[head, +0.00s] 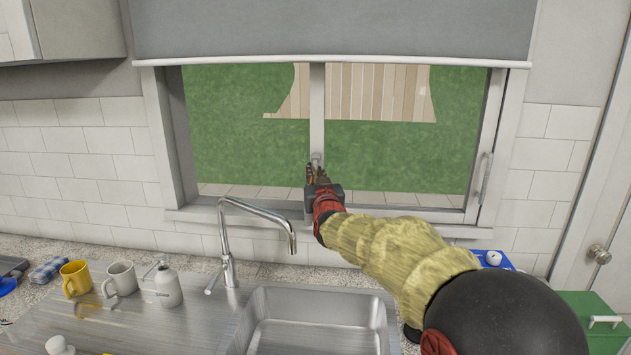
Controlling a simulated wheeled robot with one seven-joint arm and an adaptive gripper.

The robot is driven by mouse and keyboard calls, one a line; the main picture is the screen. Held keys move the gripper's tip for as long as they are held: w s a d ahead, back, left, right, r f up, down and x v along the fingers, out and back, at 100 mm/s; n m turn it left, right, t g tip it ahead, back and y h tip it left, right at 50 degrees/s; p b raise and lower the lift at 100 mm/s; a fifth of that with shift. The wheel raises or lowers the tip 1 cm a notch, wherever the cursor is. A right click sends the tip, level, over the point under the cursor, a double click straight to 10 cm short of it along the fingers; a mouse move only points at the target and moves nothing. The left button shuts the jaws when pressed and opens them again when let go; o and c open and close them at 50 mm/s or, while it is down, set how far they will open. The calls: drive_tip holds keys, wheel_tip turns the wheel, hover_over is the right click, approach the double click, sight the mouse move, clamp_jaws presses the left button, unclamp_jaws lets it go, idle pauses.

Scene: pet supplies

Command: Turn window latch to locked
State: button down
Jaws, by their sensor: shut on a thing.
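The window (318,110) is above the sink, with a vertical middle bar between its two panes. The small grey window latch (316,157) is low on this middle bar, and only its top shows above my gripper. My gripper (316,170) is at the latch, its fingers closed around it. The fingers and wrist hide the rest of the latch, so I cannot tell its angle. A separate long handle (484,176) is on the right frame of the window.
A tall chrome faucet (255,212) and a steel sink (318,300) are below the window, left of my arm. A yellow mug (75,278), a grey mug (121,278) and a soap dispenser (168,287) stand on the left. A grey blind (330,30) hangs above.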

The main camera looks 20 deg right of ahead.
drive_tip(key=shift+f, duration=0.1)
idle(0.3)
drive_tip(key=c, duration=1.9)
unclamp_jaws()
drive_tip(key=s+a, duration=0.1)
drive_tip(key=s, duration=1)
drive_tip(key=shift+s+a+f, duration=0.3)
drive_tip(key=shift+s+f, duration=0.1)
drive_tip(key=shift+f, duration=0.05)
drive_tip(key=shift+s, duration=0.1)
drive_tip(key=s+a+f+g+y, duration=0.1)
drive_tip(key=s+f+g, duration=0.3)
drive_tip(key=s, duration=0.9)
drive_tip(key=s+a+f+n+g, duration=0.1)
drive_tip(key=s+f+g, duration=0.3)
drive_tip(key=s+f, duration=0.4)
drive_tip(key=s+a+f+g+y, duration=0.1)
drive_tip(key=s+f+g, duration=0.4)
drive_tip(key=s, duration=1.4)
wheel_tip(320, 180, down, 2)
drive_tip(key=shift+a+f+n+y+p, duration=0.1)
drive_tip(key=shift+a+n+y+p, duration=0.2)
drive_tip(key=shift+a+p, duration=0.15)
